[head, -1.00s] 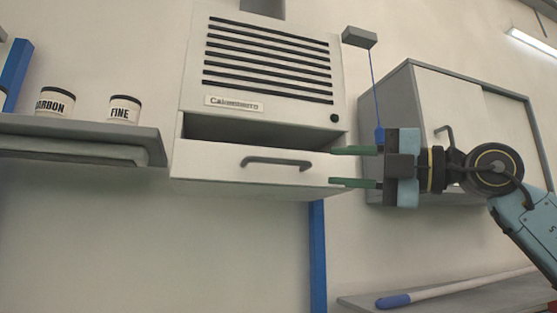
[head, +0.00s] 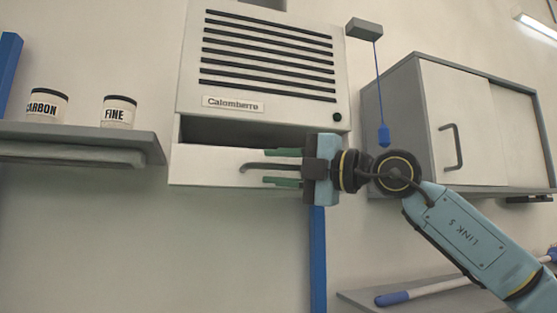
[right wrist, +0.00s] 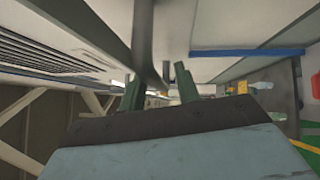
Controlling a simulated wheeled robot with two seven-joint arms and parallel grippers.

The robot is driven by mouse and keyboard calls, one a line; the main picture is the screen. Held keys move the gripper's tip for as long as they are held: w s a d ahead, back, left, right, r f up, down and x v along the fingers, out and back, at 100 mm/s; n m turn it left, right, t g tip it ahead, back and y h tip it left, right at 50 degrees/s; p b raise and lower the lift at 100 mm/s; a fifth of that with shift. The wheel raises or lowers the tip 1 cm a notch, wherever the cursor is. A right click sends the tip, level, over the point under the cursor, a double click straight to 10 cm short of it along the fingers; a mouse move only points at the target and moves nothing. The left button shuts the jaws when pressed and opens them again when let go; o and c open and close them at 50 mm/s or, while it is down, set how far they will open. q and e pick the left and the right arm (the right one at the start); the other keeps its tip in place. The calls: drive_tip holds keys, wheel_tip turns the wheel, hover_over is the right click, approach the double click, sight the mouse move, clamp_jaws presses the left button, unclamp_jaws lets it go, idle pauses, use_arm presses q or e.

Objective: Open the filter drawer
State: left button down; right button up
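The filter drawer (head: 205,165) is the white bottom drawer of the wall unit labelled "Calomberro" (head: 265,85). It stands partly out, with a dark gap above its front. Its dark bar handle (head: 252,167) runs across the front. My right gripper (head: 270,168) comes from the right with its green fingers above and below the handle's right part, which it partly hides. In the right wrist view the two fingers (right wrist: 160,88) are apart, with the dark handle (right wrist: 148,45) passing between them, nearer the left finger. My left gripper is not in view.
A shelf (head: 80,132) at left holds a CARBON jar (head: 47,105) and a FINE jar (head: 119,111). A grey cabinet (head: 470,120) hangs at right. A blue pull (head: 384,135) hangs on a cord beside it. A blue-tipped pole (head: 395,298) lies on a lower shelf.

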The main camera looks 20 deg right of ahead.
clamp_jaws()
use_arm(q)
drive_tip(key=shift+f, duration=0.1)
use_arm(e)
drive_tip(key=shift+a, duration=0.1)
idle(0.3)
